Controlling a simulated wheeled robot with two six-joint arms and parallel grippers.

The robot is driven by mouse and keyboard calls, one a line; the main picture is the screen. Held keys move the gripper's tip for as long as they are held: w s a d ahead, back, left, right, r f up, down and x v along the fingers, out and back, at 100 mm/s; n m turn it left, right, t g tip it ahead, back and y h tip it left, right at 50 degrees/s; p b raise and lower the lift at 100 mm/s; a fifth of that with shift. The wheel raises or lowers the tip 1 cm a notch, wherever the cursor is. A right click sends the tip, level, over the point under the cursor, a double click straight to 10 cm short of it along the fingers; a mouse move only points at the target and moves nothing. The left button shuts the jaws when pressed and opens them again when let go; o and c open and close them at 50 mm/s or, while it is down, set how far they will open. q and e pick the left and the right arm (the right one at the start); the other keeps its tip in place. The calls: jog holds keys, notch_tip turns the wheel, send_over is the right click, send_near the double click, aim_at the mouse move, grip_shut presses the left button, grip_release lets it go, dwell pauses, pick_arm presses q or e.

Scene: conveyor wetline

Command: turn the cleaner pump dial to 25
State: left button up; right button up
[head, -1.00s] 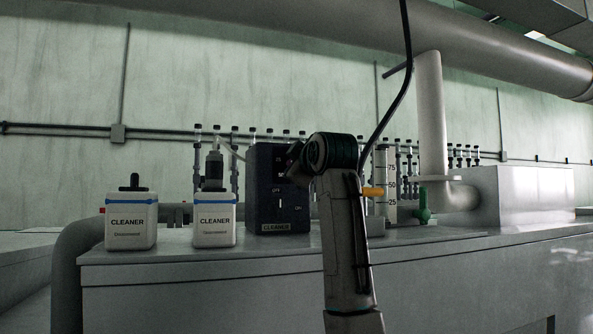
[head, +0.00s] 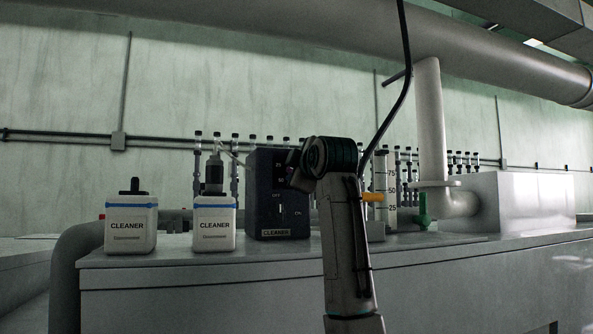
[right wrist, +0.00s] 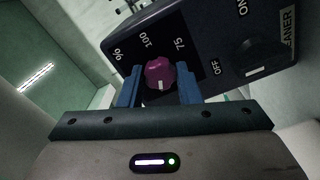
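The cleaner pump (head: 262,205) is a dark box on the counter with a "CLEANER" label. Its purple dial (right wrist: 159,75) shows in the right wrist view, with "100" and "75" printed beyond it. The dial's white mark points down toward my gripper's palm; any numeral there is hidden. My right gripper (right wrist: 160,80) has one blue finger on each side of the dial, apparently pressed against it. In the head view my right wrist covers the dial. My left gripper is in neither view.
Two white cleaner bottles (head: 131,226) (head: 214,226) stand left of the pump. A graduated cylinder (head: 391,195) and a green valve (head: 423,212) stand to the right. The pump's switch with "OFF" and "ON" (right wrist: 243,8) is beside the dial. The counter front (head: 200,305) is clear.

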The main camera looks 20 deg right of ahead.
jog(key=o, duration=0.4)
jog(key=s+b, duration=0.6)
jog(key=s, duration=0.4)
jog(key=shift+s+d, duration=0.2)
jog(key=shift+s, duration=0.15)
